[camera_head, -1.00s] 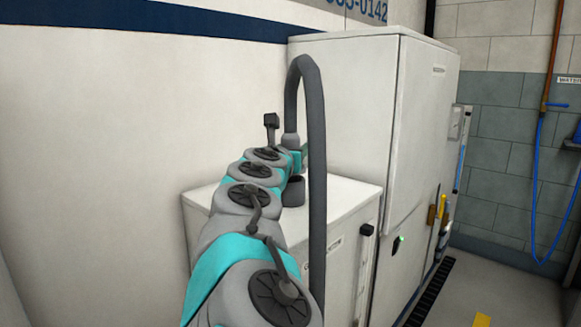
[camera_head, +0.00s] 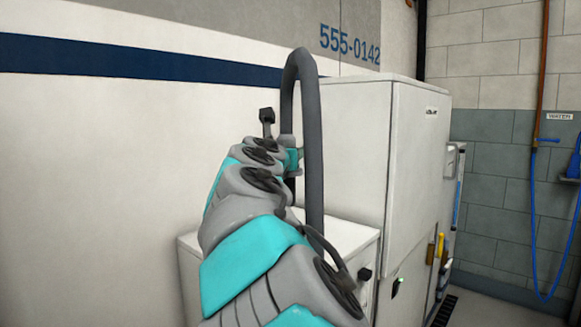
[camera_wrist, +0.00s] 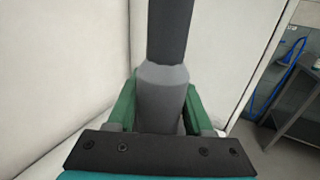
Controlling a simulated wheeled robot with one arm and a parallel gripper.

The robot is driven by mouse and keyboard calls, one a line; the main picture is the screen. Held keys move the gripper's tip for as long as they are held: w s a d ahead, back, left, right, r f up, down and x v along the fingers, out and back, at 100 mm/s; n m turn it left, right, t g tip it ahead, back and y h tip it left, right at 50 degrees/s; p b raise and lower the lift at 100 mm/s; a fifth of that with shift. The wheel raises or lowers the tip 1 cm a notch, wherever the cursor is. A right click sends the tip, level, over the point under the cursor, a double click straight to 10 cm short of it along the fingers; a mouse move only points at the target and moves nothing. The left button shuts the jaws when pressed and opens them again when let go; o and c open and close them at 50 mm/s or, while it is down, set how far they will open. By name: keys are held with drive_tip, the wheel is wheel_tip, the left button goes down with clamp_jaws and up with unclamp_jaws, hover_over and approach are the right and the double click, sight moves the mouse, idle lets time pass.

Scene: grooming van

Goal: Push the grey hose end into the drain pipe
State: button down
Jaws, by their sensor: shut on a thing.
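The grey hose (camera_head: 313,130) arches up from my gripper and comes down on the right side of my arm in the head view. My gripper (camera_wrist: 160,110) has its green fingers shut on the light grey hose end (camera_wrist: 162,92), one finger on each side, with the dark hose above it. In the head view my gripper (camera_head: 291,160) is up over the low white cabinet (camera_head: 345,237). The drain pipe cannot be made out now; my arm covers that part of the cabinet top. The lower tip of the hose end is also hidden.
A tall white cabinet (camera_head: 355,150) stands just behind and right of the hose. A white wall (camera_head: 90,180) with a blue stripe lies close on the left. A blue water hose (camera_head: 538,230) hangs on the tiled wall at the far right.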

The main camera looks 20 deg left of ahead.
sight(290, 137)
drive_tip(key=shift+w+d+r, duration=0.1)
drive_tip(key=shift+r, duration=2.05)
